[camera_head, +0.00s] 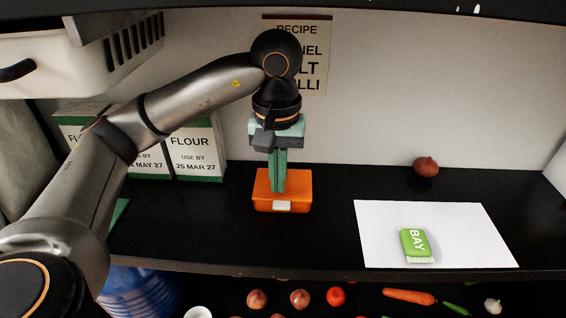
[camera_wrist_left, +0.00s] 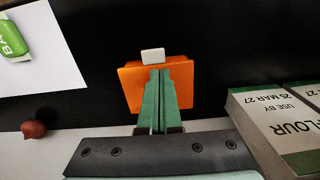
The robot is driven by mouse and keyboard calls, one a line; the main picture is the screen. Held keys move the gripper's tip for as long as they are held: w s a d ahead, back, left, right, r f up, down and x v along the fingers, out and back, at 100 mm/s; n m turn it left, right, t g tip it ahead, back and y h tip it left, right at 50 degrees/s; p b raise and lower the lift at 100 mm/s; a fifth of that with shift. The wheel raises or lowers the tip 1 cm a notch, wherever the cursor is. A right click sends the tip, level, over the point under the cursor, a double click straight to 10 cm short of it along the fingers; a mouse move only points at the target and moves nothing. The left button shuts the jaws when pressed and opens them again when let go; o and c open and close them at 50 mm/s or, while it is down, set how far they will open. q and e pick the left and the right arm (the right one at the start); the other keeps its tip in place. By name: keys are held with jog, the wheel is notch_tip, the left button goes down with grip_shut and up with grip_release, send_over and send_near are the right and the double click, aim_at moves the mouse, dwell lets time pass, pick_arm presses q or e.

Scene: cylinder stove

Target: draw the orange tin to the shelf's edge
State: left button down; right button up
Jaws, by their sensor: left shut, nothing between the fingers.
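The orange tin (camera_head: 300,203), with a small white label or latch on its front, sits on the black shelf (camera_head: 340,257), back from its front edge. It also shows in the left wrist view (camera_wrist_left: 186,70). My left gripper (camera_head: 277,190) points down over the tin with its green fingers shut together and nothing between them. The fingertips overlap the tin's top in both views; I cannot tell whether they touch it. The fingers hide part of the tin. My right gripper does not show.
Flour boxes (camera_head: 197,150) stand left of the tin. A white sheet (camera_head: 375,228) with a green BAY packet (camera_head: 416,244) lies to the right, and an onion (camera_head: 426,166) sits behind it. The shelf in front of the tin is clear. Vegetables lie below the shelf, such as a carrot (camera_head: 409,297).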

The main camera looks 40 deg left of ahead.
pick_arm(q)
jog(key=w+a, duration=0.1)
jog(key=w, duration=0.2)
jog(key=w+a+p, duration=0.1)
jog(key=w+a, duration=0.1)
jog(key=w, duration=0.1)
jog(key=w+a+p, duration=0.1)
jog(key=w+a, duration=0.1)
jog(key=w, duration=0.1)
notch_tip(320, 180, down, 5)
jog(key=shift+a+f, duration=0.15)
jog(key=shift+s+d+p, duration=0.25)
jog(key=shift+s+p, duration=0.1)
jog(key=shift+p, duration=0.05)
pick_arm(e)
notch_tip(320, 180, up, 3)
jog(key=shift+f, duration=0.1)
